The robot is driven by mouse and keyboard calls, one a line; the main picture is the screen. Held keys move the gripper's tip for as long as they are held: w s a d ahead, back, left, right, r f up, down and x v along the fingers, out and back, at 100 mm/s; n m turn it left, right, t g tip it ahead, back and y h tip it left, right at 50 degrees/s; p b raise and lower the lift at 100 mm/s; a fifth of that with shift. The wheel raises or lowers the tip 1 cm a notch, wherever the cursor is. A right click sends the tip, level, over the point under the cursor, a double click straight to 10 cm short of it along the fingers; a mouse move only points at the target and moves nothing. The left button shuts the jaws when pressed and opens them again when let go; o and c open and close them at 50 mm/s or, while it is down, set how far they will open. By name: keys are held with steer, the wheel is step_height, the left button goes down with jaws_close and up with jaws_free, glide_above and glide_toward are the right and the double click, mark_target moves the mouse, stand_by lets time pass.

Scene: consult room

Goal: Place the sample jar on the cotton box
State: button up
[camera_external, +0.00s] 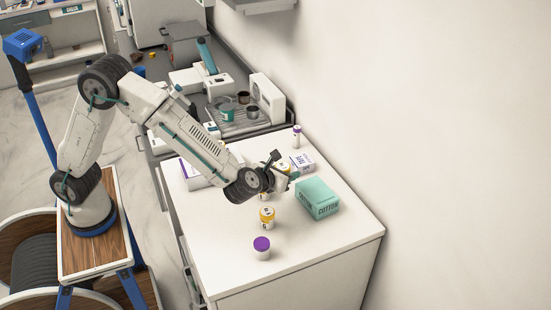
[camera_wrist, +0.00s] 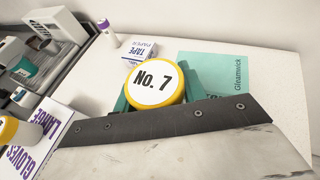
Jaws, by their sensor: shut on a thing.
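My gripper (camera_external: 281,177) is shut on a jar with a yellow lid, taken as the sample jar (camera_wrist: 154,83). In the wrist view its round white label reads "No. 7", and teal fingers show at both sides of it. In the external view the arm mostly hides this jar; a bit of yellow shows at the gripper. The teal cotton box (camera_external: 318,199) lies on the white counter, just right of and below my gripper. In the wrist view the cotton box (camera_wrist: 226,72) is right of the jar, partly covered by the gripper's dark bar.
Another yellow-lidded jar (camera_external: 267,217) and a purple-lidded jar (camera_external: 262,248) stand at the counter's front. A tape box (camera_external: 302,162) and purple-capped bottle (camera_external: 296,136) stand behind my gripper. A gloves box (camera_wrist: 40,145) is left. The counter (camera_external: 325,240) is bare at front right.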

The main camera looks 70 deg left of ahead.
glide_above(321, 188)
steer(key=shift+s+f, duration=0.1)
steer(key=shift+f, duration=2.2)
steer(key=o, duration=1)
steer(key=shift+f, duration=0.15)
steer(key=shift+c, duration=0.2)
